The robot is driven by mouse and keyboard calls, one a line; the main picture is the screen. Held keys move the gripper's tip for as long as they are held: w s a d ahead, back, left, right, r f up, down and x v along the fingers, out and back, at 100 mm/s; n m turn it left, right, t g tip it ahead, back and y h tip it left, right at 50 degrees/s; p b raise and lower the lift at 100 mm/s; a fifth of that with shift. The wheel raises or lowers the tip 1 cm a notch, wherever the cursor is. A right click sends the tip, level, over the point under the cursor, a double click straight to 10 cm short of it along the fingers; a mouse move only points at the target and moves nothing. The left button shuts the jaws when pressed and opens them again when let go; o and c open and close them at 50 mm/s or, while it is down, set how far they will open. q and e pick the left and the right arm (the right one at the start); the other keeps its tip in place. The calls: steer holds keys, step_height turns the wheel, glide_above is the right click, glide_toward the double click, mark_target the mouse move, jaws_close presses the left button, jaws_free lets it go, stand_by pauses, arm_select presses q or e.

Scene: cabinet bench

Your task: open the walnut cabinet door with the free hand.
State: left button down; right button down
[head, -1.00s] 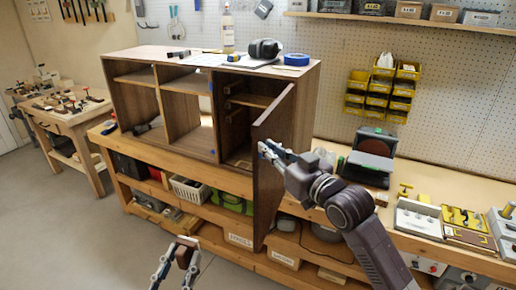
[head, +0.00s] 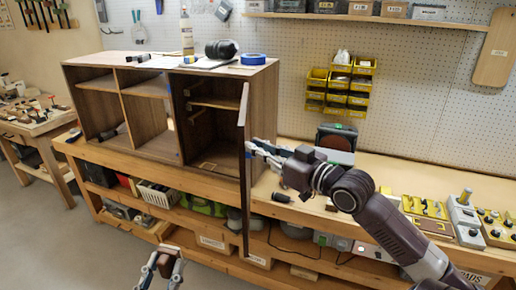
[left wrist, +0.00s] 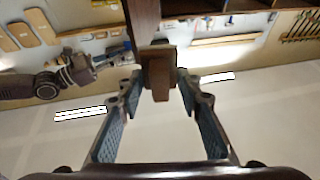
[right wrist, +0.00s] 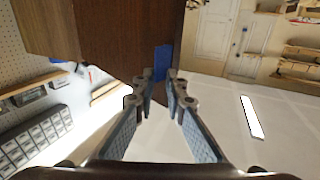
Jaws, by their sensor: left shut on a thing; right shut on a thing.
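The walnut cabinet (head: 172,75) stands on the bench, its right bay uncovered. Its door (head: 245,190) stands swung out toward me, seen nearly edge-on. My right gripper (head: 251,149) is at the door's free edge. In the right wrist view, its fingertips (right wrist: 160,78) close on the blue tab (right wrist: 162,60) at the door's edge (right wrist: 125,35). My left gripper (head: 167,264) is low in front of the bench, apart from the door. In the left wrist view, its fingers (left wrist: 160,85) hold a small brown block-like thing (left wrist: 158,72), its full shape unclear.
A dark box-like tool (head: 336,137) and yellow bins (head: 340,85) are to the right. Crates and bins fill the lower shelf. Floor at the left is clear.

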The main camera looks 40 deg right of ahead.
steer(key=shift+w+d+r, duration=0.1)
steer(key=shift+d+r, duration=0.4)
steer(key=shift+r, duration=0.1)
steer(key=c, duration=2.3)
jaws_free()
arm_select(q)
steer(key=shift+w+d, duration=0.15)
steer(key=shift+w, duration=0.1)
arm_select(e)
steer(key=shift+o, duration=0.5)
steer(key=shift+w+d+f, duration=0.25)
steer(key=shift+s+a, duration=0.1)
arm_select(q)
steer(key=shift+f, duration=0.1)
steer(key=shift+w+d+f, duration=0.1)
steer(key=shift+w+d, duration=0.05)
arm_select(e)
steer(key=s, duration=1.2)
steer(key=shift+d+f, duration=0.2)
steer(key=shift+d, duration=0.25)
